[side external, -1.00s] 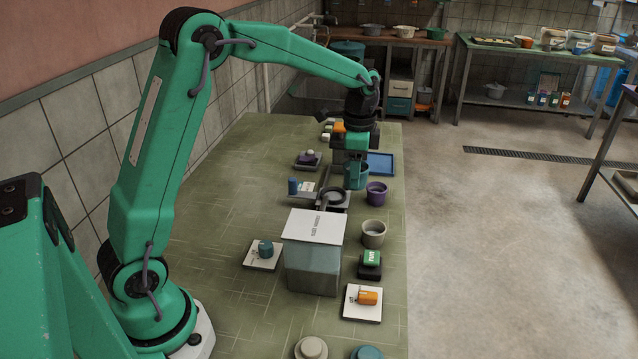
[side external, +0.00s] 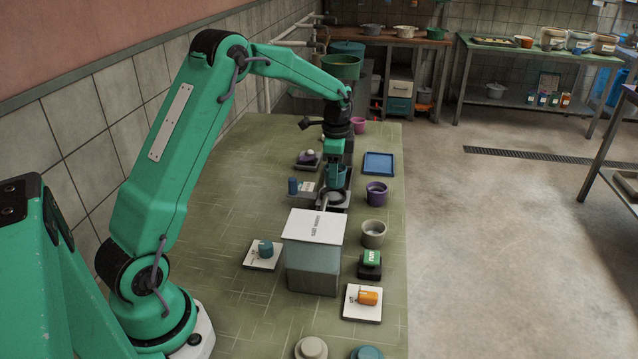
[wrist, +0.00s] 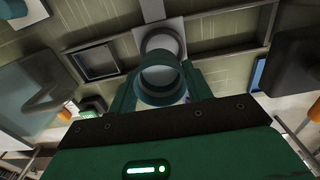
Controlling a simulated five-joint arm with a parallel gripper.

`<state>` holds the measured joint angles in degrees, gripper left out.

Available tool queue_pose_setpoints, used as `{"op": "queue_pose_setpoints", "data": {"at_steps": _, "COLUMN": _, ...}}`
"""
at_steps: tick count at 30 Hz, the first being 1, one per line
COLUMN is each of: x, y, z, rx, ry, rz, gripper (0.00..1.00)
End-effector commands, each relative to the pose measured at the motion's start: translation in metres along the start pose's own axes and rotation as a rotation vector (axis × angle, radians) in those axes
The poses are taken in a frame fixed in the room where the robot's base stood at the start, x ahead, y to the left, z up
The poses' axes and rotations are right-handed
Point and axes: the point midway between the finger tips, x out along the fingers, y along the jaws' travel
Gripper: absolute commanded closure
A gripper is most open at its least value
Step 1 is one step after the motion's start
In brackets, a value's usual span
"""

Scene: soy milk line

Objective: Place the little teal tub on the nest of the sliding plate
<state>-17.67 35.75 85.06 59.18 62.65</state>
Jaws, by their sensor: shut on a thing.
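The little teal tub (side external: 337,177) is held upright in my gripper (side external: 336,166). In the wrist view the tub (wrist: 161,83) shows as an open round cup between the green fingers. The nest (side external: 333,197) is a dark ring on the grey sliding plate (side external: 325,206), behind the boxy machine. The tub is over the nest in the side view, with its lower part close to the ring; I cannot tell whether they touch. In the wrist view a pale round shape (wrist: 162,40) lies partly hidden behind the tub.
The white-topped machine (side external: 313,252) stands in front of the plate. A purple tub (side external: 376,194), a beige tub (side external: 373,234) and a green run button (side external: 371,258) line the right side. A blue tray (side external: 380,164) lies behind right.

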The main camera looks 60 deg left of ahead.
Motion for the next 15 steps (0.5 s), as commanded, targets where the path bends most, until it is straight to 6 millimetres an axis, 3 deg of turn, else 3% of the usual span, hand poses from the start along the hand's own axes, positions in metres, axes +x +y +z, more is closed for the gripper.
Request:
{"op": "queue_pose_setpoints", "data": {"at_steps": 10, "x": 0.006, "y": -0.005, "z": 0.004, "rx": 0.001, "ry": 0.000, "rz": 0.000, "gripper": 0.73}}
{"op": "queue_pose_setpoints", "data": {"at_steps": 15, "x": 0.022, "y": -0.005, "z": 0.004, "rx": 0.001, "ry": -0.001, "rz": 0.003, "gripper": 0.73}}
